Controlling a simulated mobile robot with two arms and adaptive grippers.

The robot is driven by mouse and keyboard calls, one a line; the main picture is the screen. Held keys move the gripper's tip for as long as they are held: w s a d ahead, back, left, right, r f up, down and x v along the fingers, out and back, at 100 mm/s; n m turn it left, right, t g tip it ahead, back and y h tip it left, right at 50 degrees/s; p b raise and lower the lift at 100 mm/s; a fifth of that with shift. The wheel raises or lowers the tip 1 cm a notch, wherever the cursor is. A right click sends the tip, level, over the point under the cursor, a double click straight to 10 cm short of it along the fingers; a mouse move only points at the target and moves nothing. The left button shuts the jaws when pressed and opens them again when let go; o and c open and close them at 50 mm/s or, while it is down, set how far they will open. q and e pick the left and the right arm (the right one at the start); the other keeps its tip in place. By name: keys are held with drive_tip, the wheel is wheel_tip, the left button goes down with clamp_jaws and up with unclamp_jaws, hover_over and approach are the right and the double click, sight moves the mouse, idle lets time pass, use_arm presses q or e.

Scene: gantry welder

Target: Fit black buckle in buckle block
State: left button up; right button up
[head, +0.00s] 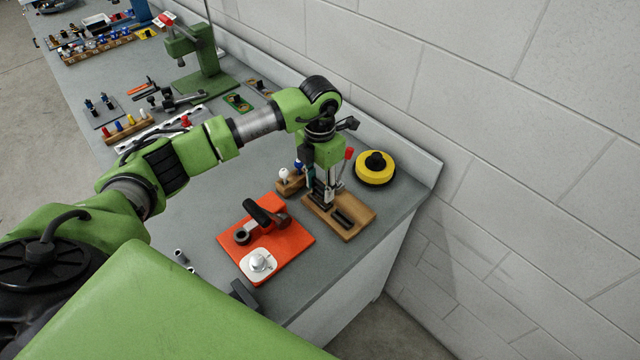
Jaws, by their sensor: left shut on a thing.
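My left gripper (329,196) points down over a wooden block (354,229) near the right end of the bench. I take this block, with its dark slots or bars on top, to be the buckle block. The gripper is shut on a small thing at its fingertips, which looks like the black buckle. The fingers mostly hide it, and I cannot tell whether it touches the block. My right gripper is not in view.
A red-orange plate (290,243) with a black-handled fixture lies just left of the block. A yellow disc with a black knob (375,168) is behind it, near the wall. A small wooden rack (290,186) stands close by. A green press (205,70) is farther back.

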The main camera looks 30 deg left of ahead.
use_arm(q)
drive_tip(key=shift+f+b, duration=0.75)
drive_tip(key=shift+f, duration=0.25)
drive_tip(key=o, duration=0.9)
drive_tip(key=shift+r, duration=0.1)
wheel_tip(320, 180, up, 12)
drive_tip(key=shift+f, duration=0.1)
